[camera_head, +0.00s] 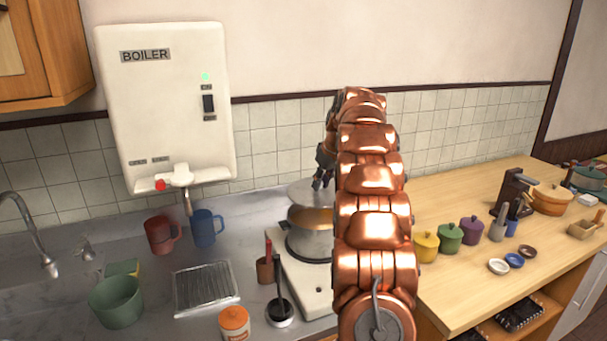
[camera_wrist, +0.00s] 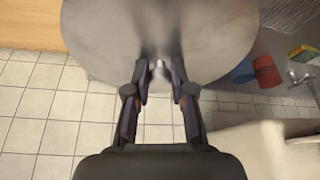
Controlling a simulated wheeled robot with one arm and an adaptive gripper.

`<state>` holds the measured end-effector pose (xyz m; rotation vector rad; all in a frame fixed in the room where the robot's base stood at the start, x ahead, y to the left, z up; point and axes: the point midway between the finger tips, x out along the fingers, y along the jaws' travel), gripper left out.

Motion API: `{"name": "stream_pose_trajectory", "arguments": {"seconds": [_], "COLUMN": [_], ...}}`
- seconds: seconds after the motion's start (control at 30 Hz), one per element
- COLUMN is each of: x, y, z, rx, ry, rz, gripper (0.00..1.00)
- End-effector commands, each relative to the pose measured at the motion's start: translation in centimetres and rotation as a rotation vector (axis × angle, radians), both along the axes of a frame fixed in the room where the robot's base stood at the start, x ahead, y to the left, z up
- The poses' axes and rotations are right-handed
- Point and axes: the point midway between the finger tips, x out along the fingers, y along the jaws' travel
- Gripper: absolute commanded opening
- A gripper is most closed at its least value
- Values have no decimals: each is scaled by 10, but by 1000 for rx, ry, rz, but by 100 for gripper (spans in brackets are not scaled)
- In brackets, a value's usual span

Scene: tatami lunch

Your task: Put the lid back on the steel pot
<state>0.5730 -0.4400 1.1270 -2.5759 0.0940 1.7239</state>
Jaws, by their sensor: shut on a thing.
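The steel pot (camera_head: 310,242) stands on a white stove unit at the counter's right end. Its brownish inside shows below the lid. The round grey lid (camera_head: 301,193) is above the pot's opening, apart from the rim at least on the left. My gripper (camera_head: 321,182) comes from behind my copper arm, which hides the pot's right side. In the wrist view my gripper (camera_wrist: 159,76) is shut on the small knob at the lid's middle, and the lid (camera_wrist: 105,35) fills the top of the picture. The pot is hidden there.
A white stove unit (camera_head: 296,278) carries the pot. A ladle (camera_head: 280,310), a brown cup (camera_head: 265,270) and an orange-lidded jar (camera_head: 234,322) stand left of it. Red (camera_head: 160,236) and blue (camera_head: 205,230) mugs are under the boiler (camera_head: 165,100). Small coloured pots (camera_head: 425,246) stand right.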

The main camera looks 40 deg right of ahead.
Motion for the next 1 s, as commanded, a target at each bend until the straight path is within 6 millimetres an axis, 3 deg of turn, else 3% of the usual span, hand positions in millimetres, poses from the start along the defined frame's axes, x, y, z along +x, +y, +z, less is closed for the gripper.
{"name": "stream_pose_trajectory", "arguments": {"seconds": [0.37, 1.0], "x": [0, -1], "y": [1, 0], "z": [-10, -59], "rx": [2, 1], "ry": [1, -1], "rz": [2, -2], "gripper": [0, 0]}}
